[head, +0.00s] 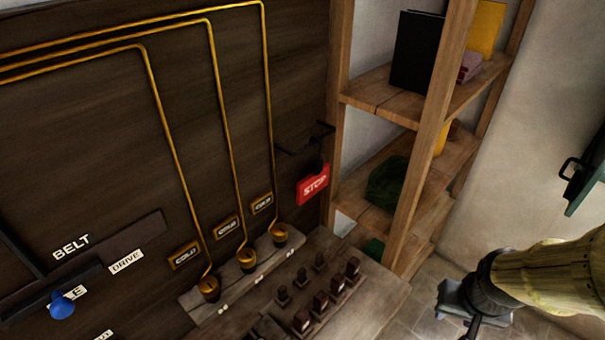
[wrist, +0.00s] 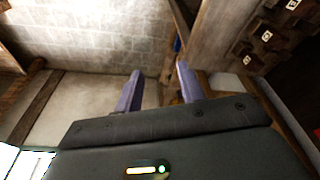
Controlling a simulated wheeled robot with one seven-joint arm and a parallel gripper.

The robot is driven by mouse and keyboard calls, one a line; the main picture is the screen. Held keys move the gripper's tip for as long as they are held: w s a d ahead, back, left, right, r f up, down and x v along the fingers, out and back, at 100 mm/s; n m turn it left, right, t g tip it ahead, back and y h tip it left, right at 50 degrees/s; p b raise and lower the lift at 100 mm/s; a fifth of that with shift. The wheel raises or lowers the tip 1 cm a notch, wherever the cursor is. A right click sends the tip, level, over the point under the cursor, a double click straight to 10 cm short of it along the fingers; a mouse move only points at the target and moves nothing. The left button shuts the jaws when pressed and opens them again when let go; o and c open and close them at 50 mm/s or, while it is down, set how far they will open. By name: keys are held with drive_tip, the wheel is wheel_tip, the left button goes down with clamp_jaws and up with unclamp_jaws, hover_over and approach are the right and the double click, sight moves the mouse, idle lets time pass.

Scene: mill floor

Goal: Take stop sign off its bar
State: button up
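The red stop sign (head: 313,185) with white letters hangs from a dark bar (head: 296,149) at the right edge of the dark panel, beside the shelf. A dark hanger joins it to the bar. My gripper (head: 470,325) is at the lower right of the head view, well right of the sign and apart from it; its fingertips are cut off by the frame there. In the wrist view my gripper (wrist: 158,88) has two bluish fingers spread apart, with nothing between them. The sign does not show in the wrist view.
A wooden shelf (head: 438,95) with books and dark green cloth stands just right of the sign. Below the sign is a wooden bench (head: 378,300) with several small dark blocks. Brass pipes (head: 212,75) run down the panel to three cups. A blue knob (head: 62,305) is at lower left.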

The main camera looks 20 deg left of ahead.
drive_tip(key=w+a+r+t+p, duration=0.1)
drive_tip(key=w+a+t+p, duration=0.25)
drive_tip(key=a, duration=0.55)
drive_tip(key=w+a+t+p, duration=0.3)
drive_tip(key=w+a, duration=0.1)
drive_tip(key=a, duration=0.5)
drive_tip(key=s+a+r+n+t+y+p, duration=0.2)
drive_tip(key=s+a+r+t+y+p, duration=0.1)
drive_tip(key=a+r+t, duration=0.5)
drive_tip(key=s+a+r+p, duration=0.1)
drive_tip(key=s+a+r, duration=0.1)
drive_tip(key=a+r, duration=0.1)
drive_tip(key=shift+a+r, duration=0.4)
drive_tip(key=shift+a, duration=0.1)
drive_tip(key=shift+t+p, duration=0.25)
drive_tip(key=shift+p, duration=0.05)
drive_tip(key=p, duration=0.5)
approach(321, 165)
drive_tip(key=w, duration=0.5)
drive_tip(key=shift+w+a, duration=0.15)
drive_tip(key=shift+a, duration=0.25)
drive_tip(key=shift+w+f, duration=0.1)
drive_tip(key=shift+w, duration=0.1)
